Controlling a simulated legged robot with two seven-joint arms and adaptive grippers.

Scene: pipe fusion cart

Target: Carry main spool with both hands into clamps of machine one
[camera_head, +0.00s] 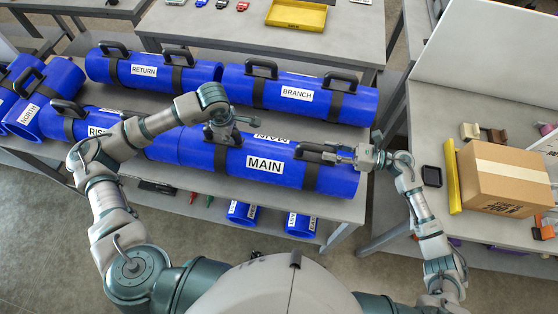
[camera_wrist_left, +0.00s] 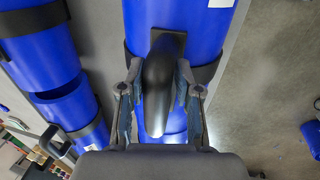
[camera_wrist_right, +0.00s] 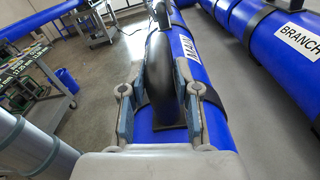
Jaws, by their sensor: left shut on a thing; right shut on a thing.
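The main spool (camera_head: 280,162) is a blue pipe with a white MAIN label, black bands and two black handles. It lies across the front of the grey table in the head view. My left gripper (camera_head: 222,132) is at its left handle; in the left wrist view the fingers (camera_wrist_left: 158,100) close on both sides of the black handle (camera_wrist_left: 160,85). My right gripper (camera_head: 350,156) is at its right handle; in the right wrist view the fingers (camera_wrist_right: 160,105) sit on both sides of the handle (camera_wrist_right: 160,75). The machine's clamps are not identifiable in view.
The BRANCH spool (camera_head: 300,96) and RETURN spool (camera_head: 150,72) lie behind, close to the main spool. A riser spool (camera_head: 95,122) lies at its left. A cardboard box (camera_head: 503,175) and yellow bar (camera_head: 452,175) are on the right table (camera_head: 430,110). Short blue pipes (camera_head: 300,224) sit on the shelf below.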

